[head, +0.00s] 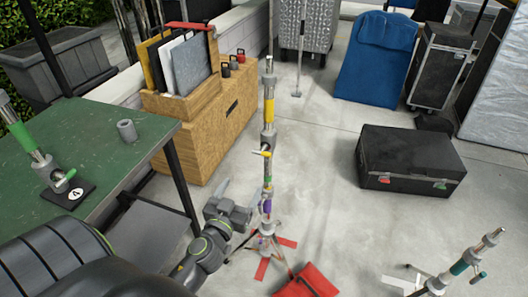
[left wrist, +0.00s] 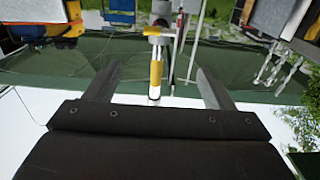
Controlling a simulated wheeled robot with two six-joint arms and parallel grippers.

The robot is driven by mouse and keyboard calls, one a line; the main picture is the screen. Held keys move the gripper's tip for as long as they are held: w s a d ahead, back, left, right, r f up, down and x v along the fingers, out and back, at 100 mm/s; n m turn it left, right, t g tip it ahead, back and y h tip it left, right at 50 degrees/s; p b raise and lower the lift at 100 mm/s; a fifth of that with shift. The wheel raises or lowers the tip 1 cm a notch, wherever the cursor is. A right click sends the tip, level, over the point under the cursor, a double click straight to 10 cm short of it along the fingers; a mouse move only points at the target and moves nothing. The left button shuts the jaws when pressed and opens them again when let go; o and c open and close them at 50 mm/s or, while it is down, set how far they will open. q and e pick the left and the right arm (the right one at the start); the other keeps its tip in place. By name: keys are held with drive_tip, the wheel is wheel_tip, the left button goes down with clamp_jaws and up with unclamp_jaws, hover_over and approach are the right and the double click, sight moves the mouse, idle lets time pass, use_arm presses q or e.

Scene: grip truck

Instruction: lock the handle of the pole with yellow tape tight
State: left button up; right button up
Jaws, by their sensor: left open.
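The pole with yellow tape (head: 269,108) stands upright in the middle of the head view. A grey collar with a small yellow handle (head: 262,153) sits below the tape. The wrist view seems upside down; the yellow tape (left wrist: 156,73) shows between the finger lines, with the yellow-tipped handle (left wrist: 153,31) above it in the picture. My left gripper (head: 236,197) is open and empty, low and left of the pole, below the handle. Its two fingers (left wrist: 157,88) are spread wide in the wrist view. I cannot tell how tight the handle is. My right gripper is not in view.
A green table (head: 115,150) at left bears a green-taped pole (head: 35,150). A wooden box (head: 220,125) stands behind. A red bag (head: 305,283) lies at the pole's foot. A teal-taped pole (head: 460,267) is lower right. A black case (head: 410,160) stands right; floor between is clear.

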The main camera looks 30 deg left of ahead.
sight(261, 153)
use_arm(q)
drive_tip(key=p+x, duration=0.2)
drive_tip(key=x, duration=1.3)
drive_tip(key=shift+w+a+f, duration=0.1)
drive_tip(key=shift+w+a, duration=0.2)
drive_tip(key=shift+w, duration=0.55)
drive_tip(key=c, duration=1)
